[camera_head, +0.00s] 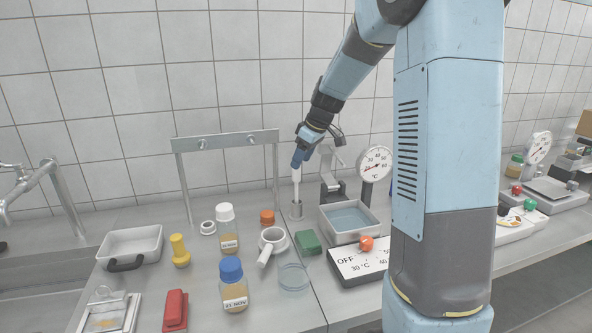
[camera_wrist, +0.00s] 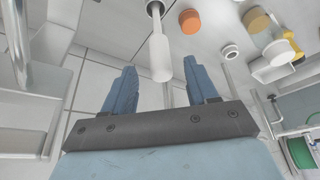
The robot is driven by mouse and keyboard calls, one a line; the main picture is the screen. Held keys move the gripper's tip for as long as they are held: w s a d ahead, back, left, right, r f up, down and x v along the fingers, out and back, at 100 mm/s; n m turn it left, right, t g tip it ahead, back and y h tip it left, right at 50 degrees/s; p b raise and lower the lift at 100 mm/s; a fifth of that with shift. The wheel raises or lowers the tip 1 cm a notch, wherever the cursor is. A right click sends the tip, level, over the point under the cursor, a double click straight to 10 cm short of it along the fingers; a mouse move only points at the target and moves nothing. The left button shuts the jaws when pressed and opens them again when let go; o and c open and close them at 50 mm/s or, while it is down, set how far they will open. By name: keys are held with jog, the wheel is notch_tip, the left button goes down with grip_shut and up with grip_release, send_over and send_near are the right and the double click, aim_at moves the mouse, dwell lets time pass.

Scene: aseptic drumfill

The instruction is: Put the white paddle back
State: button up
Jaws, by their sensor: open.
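The white paddle (camera_head: 296,183) stands upright with its lower end in a small metal holder (camera_head: 296,210) on the bench. In the wrist view the paddle (camera_wrist: 159,48) runs from the holder (camera_wrist: 155,8) to its free end, which lies between the fingertips. My gripper (camera_head: 298,160) is at the paddle's upper end, pointing down. In the wrist view my gripper (camera_wrist: 160,72) is open, with visible gaps between the paddle and both blue fingers.
A metal rail frame (camera_head: 225,140) stands left of the holder. A water bath (camera_head: 347,207) and round dial (camera_head: 375,163) stand to the right. Bottles (camera_head: 227,228), a white handled cup (camera_head: 272,243) and an orange cap (camera_head: 267,217) crowd the bench in front.

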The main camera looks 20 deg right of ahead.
jog(key=s+r+m+h, duration=0.1)
jog(key=s+r+m, duration=0.1)
jog(key=s+r, duration=0.85)
jog(key=s+a+f+m+t+h, duration=0.1)
jog(key=s+m, duration=0.6)
jog(key=s, duration=1.8)
jog(key=shift+a+f+t+h, duration=0.3)
jog(key=shift+a+t+h, duration=0.15)
jog(key=shift+t+h, duration=0.2)
